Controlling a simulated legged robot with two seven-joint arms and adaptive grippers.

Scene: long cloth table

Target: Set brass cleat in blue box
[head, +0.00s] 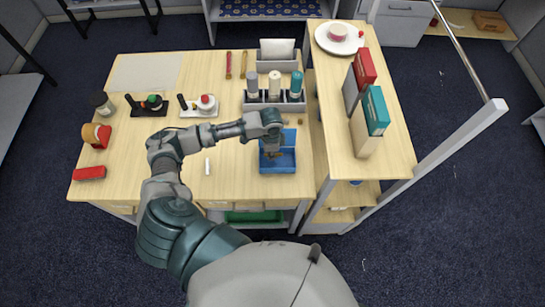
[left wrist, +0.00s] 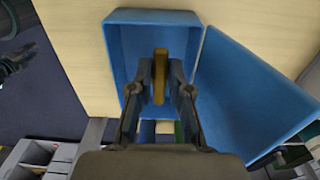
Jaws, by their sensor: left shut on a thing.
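My left gripper (head: 273,152) reaches down over the open blue box (head: 284,168) near the front right of the desk. In the left wrist view the gripper (left wrist: 160,88) is shut on the brass cleat (left wrist: 160,68), a narrow yellow-brown piece standing between the two fingers. The cleat is over the box's blue interior (left wrist: 128,45); I cannot tell whether it touches the floor. The box's lid (left wrist: 252,95) stands open beside it. In the head view the cleat is too small and covered to make out. My right gripper is not in view.
Behind the box stands a grey caddy (head: 262,106) with several bottles. A raised shelf unit (head: 345,180) with binders (head: 376,112) stands close on the right. A small white piece (head: 207,166) lies to the left, with bare desk around it.

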